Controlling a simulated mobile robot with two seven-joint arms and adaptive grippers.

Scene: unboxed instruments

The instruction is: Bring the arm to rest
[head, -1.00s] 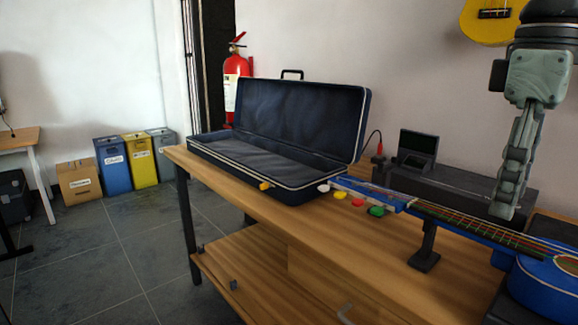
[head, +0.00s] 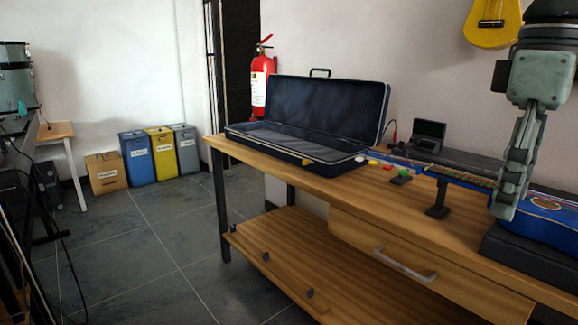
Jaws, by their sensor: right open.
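My right gripper (head: 507,203) hangs down at the right side of the head view, with its fingers pointing at the floor. It is open and I see nothing held in it. It shows in front of the blue guitar (head: 548,206), whose body rests on a dark block (head: 520,250). I cannot tell how far above the bench the fingertips are. My left gripper is not in view.
An open dark blue case (head: 322,108) stands on the wooden bench (head: 330,185). Several coloured picks (head: 388,167) lie beside it. A black device (head: 428,135) is at the back. A yellow ukulele (head: 492,25) hangs on the wall. Bins (head: 138,158) stand at the left, with open floor before them.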

